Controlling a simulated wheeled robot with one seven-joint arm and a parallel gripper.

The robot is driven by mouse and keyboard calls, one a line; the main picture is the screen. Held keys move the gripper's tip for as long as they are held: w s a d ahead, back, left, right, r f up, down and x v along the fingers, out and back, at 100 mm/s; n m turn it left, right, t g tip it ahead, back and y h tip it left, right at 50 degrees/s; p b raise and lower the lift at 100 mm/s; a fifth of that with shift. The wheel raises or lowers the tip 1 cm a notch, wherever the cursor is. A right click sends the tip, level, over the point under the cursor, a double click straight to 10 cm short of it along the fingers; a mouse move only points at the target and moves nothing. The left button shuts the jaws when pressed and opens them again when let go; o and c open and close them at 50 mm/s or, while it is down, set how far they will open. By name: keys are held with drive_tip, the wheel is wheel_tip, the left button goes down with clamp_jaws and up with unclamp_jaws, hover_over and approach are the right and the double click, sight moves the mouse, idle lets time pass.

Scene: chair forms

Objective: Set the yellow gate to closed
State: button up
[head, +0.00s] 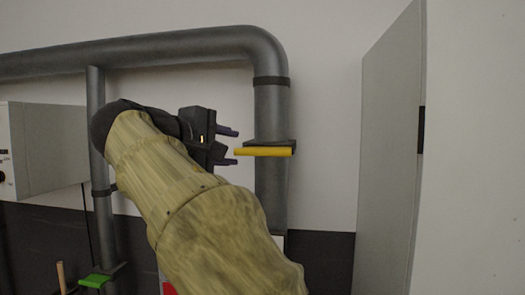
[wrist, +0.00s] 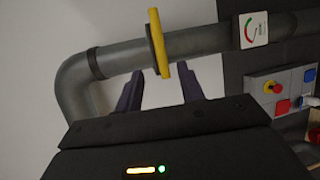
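The yellow gate shows a bright yellow bar (head: 265,151) on the edge of a dark plate (head: 272,143) that crosses the vertical grey pipe at the middle right of the head view. The bar also shows in the wrist view (wrist: 159,42), across the pipe. My gripper (head: 234,147) is open and empty, just left of the bar, with its purple fingers pointing at it. In the wrist view my gripper (wrist: 162,76) has one fingertip on each side of the bar's near end. I cannot tell whether they touch.
A green-handled gate (head: 96,281) sits on the left pipe, low. A grey box (head: 42,150) hangs at the left and a tall grey cabinet (head: 390,150) stands at the right. The wrist view shows a gauge (wrist: 253,30) on the pipe and a button panel (wrist: 282,90).

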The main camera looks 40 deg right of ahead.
sight(260, 153)
drive_tip(key=p+x, duration=0.4)
drive_tip(key=x, duration=0.9)
drive_tip(key=shift+s, duration=0.1)
drive_tip(key=shift+f, duration=0.1)
clamp_jaws()
